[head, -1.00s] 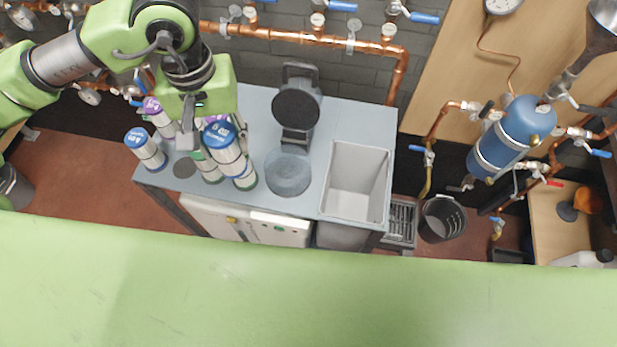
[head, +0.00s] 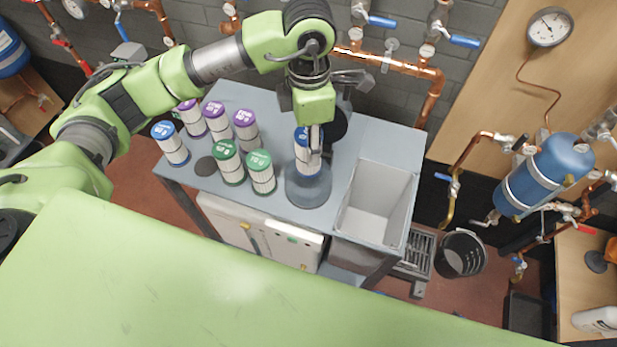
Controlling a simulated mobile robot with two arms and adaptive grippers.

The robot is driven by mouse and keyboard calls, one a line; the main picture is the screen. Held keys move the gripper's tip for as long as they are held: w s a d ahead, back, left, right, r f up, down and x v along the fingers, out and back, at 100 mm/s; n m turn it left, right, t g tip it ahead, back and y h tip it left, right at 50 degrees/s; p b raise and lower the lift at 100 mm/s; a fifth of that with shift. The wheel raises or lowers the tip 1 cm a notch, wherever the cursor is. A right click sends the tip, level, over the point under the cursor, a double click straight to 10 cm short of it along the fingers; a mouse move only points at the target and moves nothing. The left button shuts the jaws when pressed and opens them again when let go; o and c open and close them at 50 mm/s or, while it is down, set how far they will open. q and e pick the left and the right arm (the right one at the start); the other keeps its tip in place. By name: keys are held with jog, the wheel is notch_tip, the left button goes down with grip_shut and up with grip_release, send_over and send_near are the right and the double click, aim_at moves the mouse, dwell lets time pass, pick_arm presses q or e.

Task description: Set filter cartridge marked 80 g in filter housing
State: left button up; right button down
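My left gripper (head: 315,140) is shut on a white pleated filter cartridge with a blue cap (head: 303,150), held upright. The cap's marking is too small to read. The cartridge is over the clear round filter housing (head: 308,193) on the grey bench, its lower end overlapping the housing's mouth; I cannot tell how deep it is inside. Other cartridges stand to the left: one blue-capped (head: 171,144), purple-capped ones (head: 217,120) and two green-capped ones (head: 228,163) and (head: 261,173). My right gripper is not in view.
The dark housing lid (head: 337,122) stands open behind the housing, partly hidden by my gripper. A grey sink (head: 377,200) is close to its right. Copper pipes with blue-handled valves (head: 375,57) run along the wall behind. A dark disc (head: 205,166) lies by the standing cartridges.

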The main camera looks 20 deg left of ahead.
pick_arm(q)
notch_tip(320, 180, down, 5)
jog(key=shift+r+p, duration=0.1)
jog(key=shift+p, duration=0.45)
notch_tip(320, 180, down, 3)
jog(key=shift+s+p, duration=0.1)
jog(key=shift+p, duration=0.35)
jog(key=shift+f, duration=0.35)
jog(key=shift+f, duration=0.1)
jog(key=shift+f, duration=0.15)
jog(key=o, duration=1.2)
